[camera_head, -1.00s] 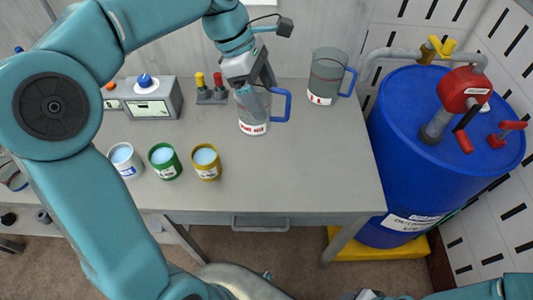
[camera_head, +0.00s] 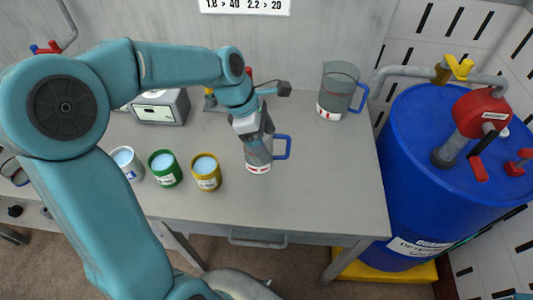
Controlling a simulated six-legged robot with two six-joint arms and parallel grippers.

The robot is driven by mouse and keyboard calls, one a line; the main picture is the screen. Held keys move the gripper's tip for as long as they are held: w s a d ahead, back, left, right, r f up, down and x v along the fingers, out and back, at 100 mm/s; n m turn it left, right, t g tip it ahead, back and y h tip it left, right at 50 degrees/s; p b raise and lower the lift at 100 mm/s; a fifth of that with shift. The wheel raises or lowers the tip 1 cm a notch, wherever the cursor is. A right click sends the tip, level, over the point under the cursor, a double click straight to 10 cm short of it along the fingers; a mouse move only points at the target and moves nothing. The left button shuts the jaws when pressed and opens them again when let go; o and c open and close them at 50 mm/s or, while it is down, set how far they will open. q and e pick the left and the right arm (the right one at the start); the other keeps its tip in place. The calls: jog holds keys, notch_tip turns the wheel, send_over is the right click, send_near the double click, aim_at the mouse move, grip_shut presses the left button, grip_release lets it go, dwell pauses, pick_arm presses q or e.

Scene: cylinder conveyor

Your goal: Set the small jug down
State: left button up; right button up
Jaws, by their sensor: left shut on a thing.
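The small jug (camera_head: 259,155) is a clear grey jug with a blue handle on its right and a white label with red print at its base. It is upright over the middle of the grey table (camera_head: 310,190). My left gripper (camera_head: 256,135) points down and is shut on the jug's upper part, which it partly hides. I cannot tell whether the jug's base touches the table. My right gripper is not in view.
Three cups, white (camera_head: 127,163), green (camera_head: 164,168) and yellow (camera_head: 206,172), stand left of the jug. A larger jug (camera_head: 339,90) stands at the back right. A blue drum (camera_head: 425,190) stands beyond the table's right edge. Table right of the small jug is clear.

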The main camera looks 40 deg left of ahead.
aim_at(273, 164)
pick_arm(q)
jog(key=shift+s+f, duration=0.2)
jog(key=shift+f, duration=0.25)
jog(key=f, duration=0.4)
jog(key=shift+w+f, duration=0.3)
jog(key=shift+s, duration=0.15)
jog(key=shift+f, duration=0.2)
jog(key=o, duration=0.7)
jog(key=shift+o, duration=1.2)
